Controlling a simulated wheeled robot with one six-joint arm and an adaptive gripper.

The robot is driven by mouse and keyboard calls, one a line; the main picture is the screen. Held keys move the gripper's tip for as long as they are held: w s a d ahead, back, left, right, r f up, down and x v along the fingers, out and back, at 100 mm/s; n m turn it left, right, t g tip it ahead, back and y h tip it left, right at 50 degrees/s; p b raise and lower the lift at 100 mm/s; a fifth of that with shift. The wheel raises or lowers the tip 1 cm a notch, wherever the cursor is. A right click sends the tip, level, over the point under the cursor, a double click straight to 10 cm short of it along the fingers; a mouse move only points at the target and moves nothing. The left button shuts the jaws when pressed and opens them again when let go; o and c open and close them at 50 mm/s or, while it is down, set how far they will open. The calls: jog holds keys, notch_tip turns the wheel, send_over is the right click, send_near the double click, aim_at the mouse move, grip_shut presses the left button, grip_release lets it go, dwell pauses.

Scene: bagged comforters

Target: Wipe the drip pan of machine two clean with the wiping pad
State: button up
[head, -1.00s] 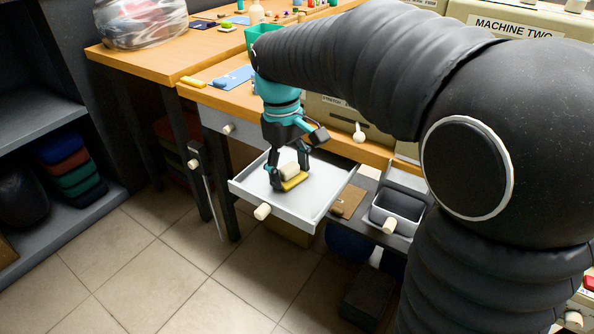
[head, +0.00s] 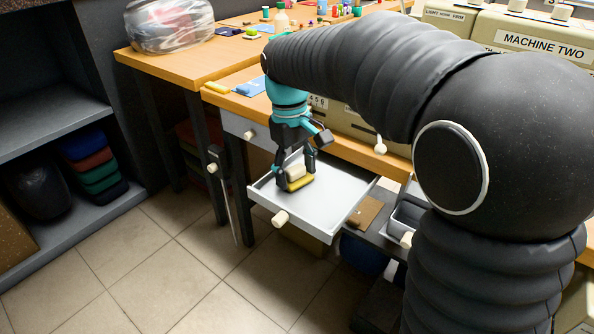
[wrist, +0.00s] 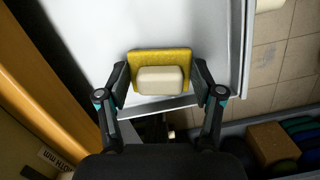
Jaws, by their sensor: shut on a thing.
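The wiping pad is a yellow pad (head: 300,184) with a cream block handle (head: 296,171). My gripper (head: 297,176) is shut on the handle's two sides, and the pad lies flat on or just above the pan floor. The pulled-out pale grey drip pan (head: 345,200) has a low rim and a cream knob (head: 280,219). The wrist view shows the yellow pad (wrist: 160,56) and handle (wrist: 161,80) between both fingers, near one pan edge. No stain shows on the visible pan floor. The machine two label (head: 543,47) is at upper right; my arm hides much of the bench there.
The wooden bench edge (head: 228,97) runs behind the pan. A grey open bin (head: 408,216) and a brown card (head: 364,212) sit right of the pan. A shelf with folded coloured bundles (head: 97,175) stands left. Tiled floor in front is clear.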

jog(key=shift+r, duration=2.45)
